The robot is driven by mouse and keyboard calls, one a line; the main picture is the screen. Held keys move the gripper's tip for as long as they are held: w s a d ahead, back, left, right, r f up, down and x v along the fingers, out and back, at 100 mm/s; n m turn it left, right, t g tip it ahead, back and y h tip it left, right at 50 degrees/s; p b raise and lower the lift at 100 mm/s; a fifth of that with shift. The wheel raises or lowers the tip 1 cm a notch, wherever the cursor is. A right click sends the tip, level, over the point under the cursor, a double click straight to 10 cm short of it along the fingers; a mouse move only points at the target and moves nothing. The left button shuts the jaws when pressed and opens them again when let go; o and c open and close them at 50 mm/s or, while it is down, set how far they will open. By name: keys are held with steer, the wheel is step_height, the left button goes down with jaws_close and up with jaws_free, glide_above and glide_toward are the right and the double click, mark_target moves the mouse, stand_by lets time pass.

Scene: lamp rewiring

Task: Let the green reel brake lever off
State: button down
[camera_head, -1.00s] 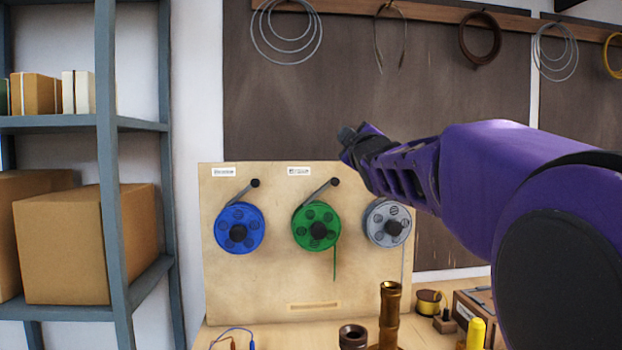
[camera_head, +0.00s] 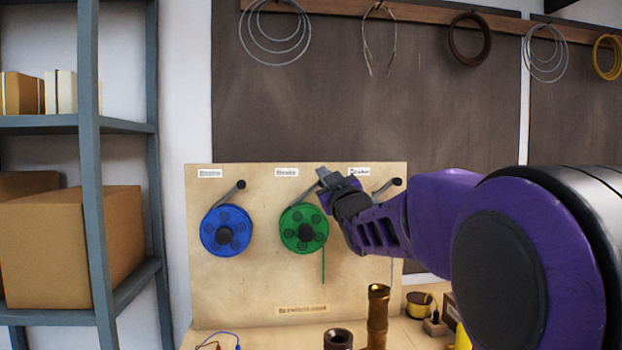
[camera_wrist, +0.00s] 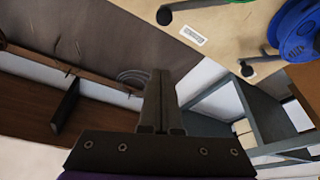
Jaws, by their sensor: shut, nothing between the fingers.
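The green reel (camera_head: 304,230) hangs on the upright board between the blue reel and my arm. Its grey brake lever (camera_head: 308,195) slants up and right; in the head view its knob end is hidden behind my gripper. In the wrist view the lever's dark knob (camera_wrist: 165,16) shows at the top, above my fingertips in the picture, with the green reel only as a sliver at the top edge. My gripper (camera_head: 325,178) is shut and empty, at the lever's upper end in the head view. The wrist view shows its closed fingers (camera_wrist: 160,85). I cannot tell whether they touch the lever.
The blue reel (camera_head: 226,231) and its lever (camera_head: 233,192) are to the left. My arm hides the right reel; its lever knob (camera_head: 397,182) shows. A brass post (camera_head: 377,310) stands on the bench below. Grey shelving (camera_head: 90,180) is at far left.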

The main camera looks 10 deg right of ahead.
mark_target(308, 194)
steer(key=p+x, duration=0.1)
steer(key=x, duration=0.7)
steer(key=shift+s+d+f, duration=0.1)
steer(key=shift+d+f, duration=0.2)
steer(key=shift+f, duration=0.3)
steer(key=shift+d+f, duration=0.25)
steer(key=shift+f, duration=0.4)
steer(key=shift+s+d+f, duration=0.1)
steer(key=shift+d+f, duration=0.2)
steer(key=shift+f, duration=0.3)
steer(key=shift+w, duration=0.2)
